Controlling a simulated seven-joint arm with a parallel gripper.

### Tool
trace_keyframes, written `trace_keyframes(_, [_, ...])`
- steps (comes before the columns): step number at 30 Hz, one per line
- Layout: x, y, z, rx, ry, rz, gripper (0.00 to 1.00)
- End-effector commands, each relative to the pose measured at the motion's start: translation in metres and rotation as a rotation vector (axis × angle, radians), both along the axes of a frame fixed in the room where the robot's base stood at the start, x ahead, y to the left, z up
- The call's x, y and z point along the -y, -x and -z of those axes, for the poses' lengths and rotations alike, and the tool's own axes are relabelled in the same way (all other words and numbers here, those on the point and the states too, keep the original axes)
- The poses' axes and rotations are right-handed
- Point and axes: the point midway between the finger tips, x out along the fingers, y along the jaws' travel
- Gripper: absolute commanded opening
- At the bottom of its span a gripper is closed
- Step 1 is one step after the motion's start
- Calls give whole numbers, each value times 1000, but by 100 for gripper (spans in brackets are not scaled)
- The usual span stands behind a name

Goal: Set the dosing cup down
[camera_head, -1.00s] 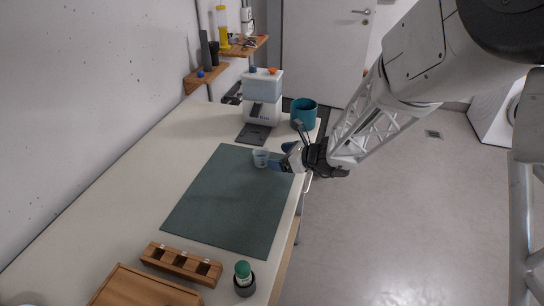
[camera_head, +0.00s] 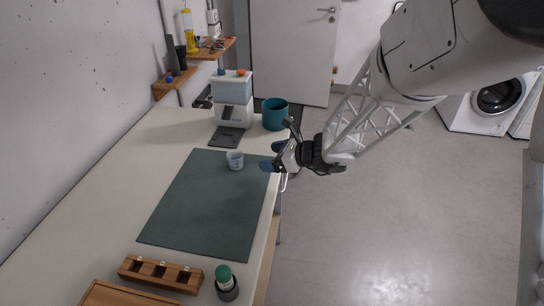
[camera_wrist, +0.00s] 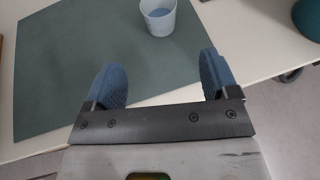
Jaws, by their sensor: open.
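The dosing cup (camera_head: 235,160) is small and whitish with a blue inside. It stands upright near the far end of the dark green mat (camera_head: 200,205) on the counter. In the wrist view the cup (camera_wrist: 158,18) stands on the mat (camera_wrist: 60,70), beyond the fingertips and between their lines. My gripper (camera_head: 272,157) has blue fingers and is at the counter's right edge, to the right of the cup and apart from it. In the wrist view my gripper (camera_wrist: 160,72) is open with nothing between its fingers.
A white and blue-grey machine (camera_head: 233,100) and a teal pot (camera_head: 275,114) stand at the counter's far end. A wooden rack (camera_head: 160,273) and a green-capped bottle in a dark holder (camera_head: 226,285) are at the near end. Most of the mat is clear.

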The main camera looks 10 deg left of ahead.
Motion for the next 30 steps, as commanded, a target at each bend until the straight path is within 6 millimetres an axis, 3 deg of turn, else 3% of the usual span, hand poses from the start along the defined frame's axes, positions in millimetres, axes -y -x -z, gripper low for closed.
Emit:
trace_keyframes(19, [4,6,-8,29,20,-26,80])
trace_keyframes(25, [23,31,-32,136,105,-135,80])
trace_keyframes(30, [54,70,-63,290,236,-291,80])
